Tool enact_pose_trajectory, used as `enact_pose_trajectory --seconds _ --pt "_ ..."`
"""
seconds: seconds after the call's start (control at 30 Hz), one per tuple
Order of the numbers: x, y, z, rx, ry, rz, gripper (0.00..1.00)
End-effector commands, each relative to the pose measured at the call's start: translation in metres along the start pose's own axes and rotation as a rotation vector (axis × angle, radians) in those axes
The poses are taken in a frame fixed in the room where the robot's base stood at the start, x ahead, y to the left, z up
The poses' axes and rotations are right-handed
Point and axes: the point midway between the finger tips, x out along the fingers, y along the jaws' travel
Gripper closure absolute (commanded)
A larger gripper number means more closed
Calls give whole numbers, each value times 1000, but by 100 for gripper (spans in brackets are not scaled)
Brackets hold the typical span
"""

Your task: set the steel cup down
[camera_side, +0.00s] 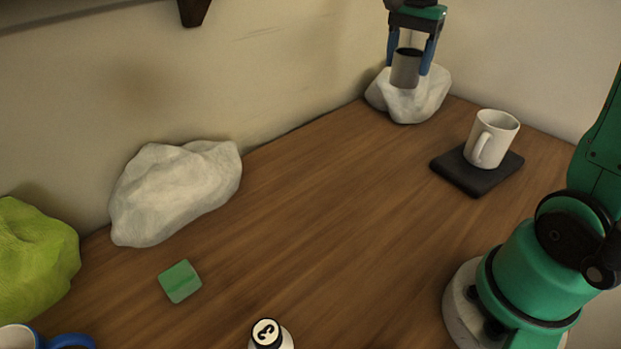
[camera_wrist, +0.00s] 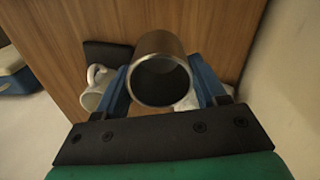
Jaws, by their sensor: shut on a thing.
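The steel cup (camera_side: 406,68) is a dark grey metal cylinder, held up at the back of the table in the side view. My gripper (camera_side: 408,60) is shut on it, with one blue finger on each side. In the wrist view the cup (camera_wrist: 161,70) sits between the blue fingers of my gripper (camera_wrist: 164,88), and I look into its open mouth, which looks dark inside. In the side view a white rock-like lump (camera_side: 408,104) shows behind and below the cup. I cannot tell whether the cup touches it.
A white mug (camera_side: 491,139) stands on a black square pad (camera_side: 452,172) right of the cup. The middle of the wooden table (camera_side: 330,215) is clear.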

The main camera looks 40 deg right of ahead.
Motion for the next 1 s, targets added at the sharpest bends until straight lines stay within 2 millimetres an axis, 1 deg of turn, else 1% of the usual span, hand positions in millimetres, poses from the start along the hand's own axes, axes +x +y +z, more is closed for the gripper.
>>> enact_pose_trajectory --seconds 0.1,0.3,0.4,0.5,0.6,0.77,0.9,1.0 --pt "29 0 0 -2 0 0 88" --pt "78 0 1 -4 0 0 88" --pt "102 0 1 -5 0 0 88" --pt "122 0 1 -5 0 0 88" --pt "135 0 1 -5 0 0 88" --pt "147 0 1 -5 0 0 88" --pt "167 0 1 -5 0 0 88" --pt "176 0 1 -5 0 0 88"
